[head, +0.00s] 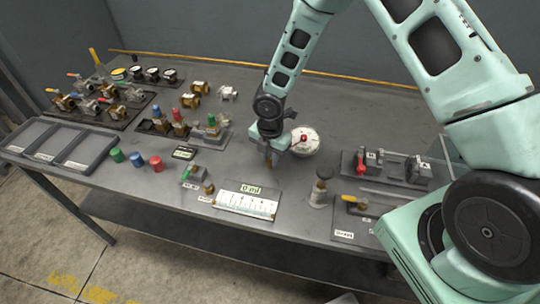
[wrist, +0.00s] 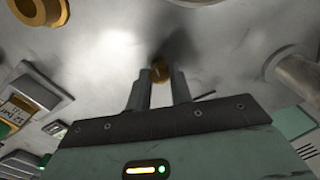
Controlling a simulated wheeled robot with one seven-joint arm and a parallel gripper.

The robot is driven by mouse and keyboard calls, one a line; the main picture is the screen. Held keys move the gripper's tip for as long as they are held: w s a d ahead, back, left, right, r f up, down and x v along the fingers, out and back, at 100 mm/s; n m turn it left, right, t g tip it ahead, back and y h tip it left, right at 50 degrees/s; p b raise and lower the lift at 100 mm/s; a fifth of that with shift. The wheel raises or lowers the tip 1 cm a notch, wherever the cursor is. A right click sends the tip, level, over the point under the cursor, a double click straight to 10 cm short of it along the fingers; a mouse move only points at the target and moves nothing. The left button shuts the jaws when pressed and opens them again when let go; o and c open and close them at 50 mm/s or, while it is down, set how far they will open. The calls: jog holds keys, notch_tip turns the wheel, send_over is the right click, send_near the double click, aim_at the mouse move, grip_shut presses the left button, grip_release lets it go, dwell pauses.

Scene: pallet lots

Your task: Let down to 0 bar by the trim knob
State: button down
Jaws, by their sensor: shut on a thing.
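My gripper (head: 268,160) is low over the middle of the bench, pointing down. In the wrist view my gripper (wrist: 159,80) has its two fingers close together on a small brass-coloured piece (wrist: 160,71). Whether that piece is the trim knob I cannot tell, as the fingers hide most of it. A plate with a white scale and a label (head: 245,205) lies in front of the gripper. A small dark display (head: 184,152) lies to the left; its reading is too small to make out.
A white round vessel with a red top (head: 304,141) stands close right of the gripper. A brass knob-like piece (head: 208,188) and a small bottle (head: 320,187) stand near the front. Valves on racks (head: 85,105) fill the left; a red-handled fixture (head: 388,165) stands right.

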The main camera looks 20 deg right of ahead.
aim_at(270, 160)
jog(key=shift+w, duration=0.1)
dwell(0.3)
jog(key=c, duration=1.3)
grip_release()
jog(key=shift+o, duration=0.2)
jog(key=shift+r, duration=0.1)
notch_tip(270, 160, up, 17)
jog(key=b, duration=0.1)
jog(key=shift+r, duration=0.15)
jog(key=s+a+r+m, duration=0.2)
jog(key=s+m, duration=0.4)
jog(key=s, duration=0.3)
jog(key=s+a+r+m+b, duration=0.1)
jog(key=s+a+r+m, duration=0.1)
jog(key=s+m, duration=0.4)
jog(key=s+a+r+m, duration=0.2)
jog(key=s+m, duration=0.3)
jog(key=s, duration=0.7)
jog(key=shift+a+r+m+y, duration=0.15)
jog(key=shift+r+m+y, duration=0.2)
jog(key=shift+r, duration=0.25)
